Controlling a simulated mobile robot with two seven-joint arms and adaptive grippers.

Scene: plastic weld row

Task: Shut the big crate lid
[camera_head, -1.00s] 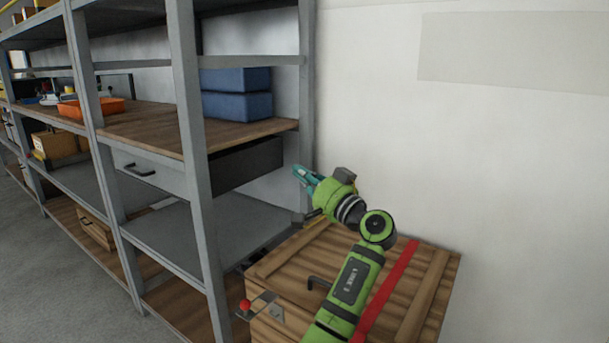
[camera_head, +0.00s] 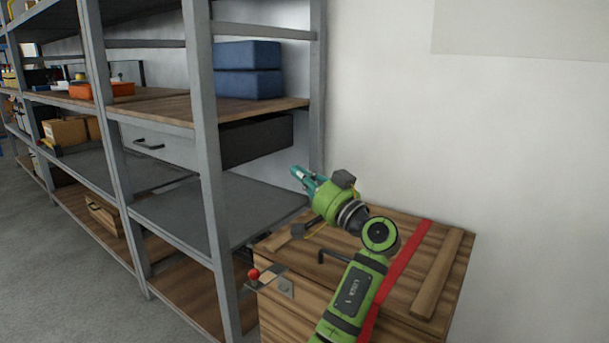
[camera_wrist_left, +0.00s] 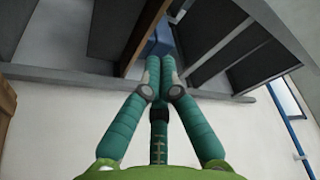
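The big wooden crate (camera_head: 292,321) stands at the lower right in the head view, against the white wall. Its plank lid (camera_head: 437,272) lies flat across the top, with a red strip (camera_head: 406,262) and a dark handle (camera_head: 322,256). My green left arm covers part of the lid, so I cannot tell whether it sits fully flush. My left gripper (camera_head: 303,177) is above the crate's far left part, clear of the lid. In the left wrist view its teal fingers (camera_wrist_left: 160,75) meet at the tips with nothing between them. My right gripper is out of view.
A grey metal shelf rack (camera_head: 207,150) stands close left of the crate, with a drawer (camera_head: 160,146) and blue boxes (camera_head: 248,84). A red-knobbed lever (camera_head: 254,274) sticks out at the crate's left corner. Open floor (camera_head: 60,270) lies at the lower left.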

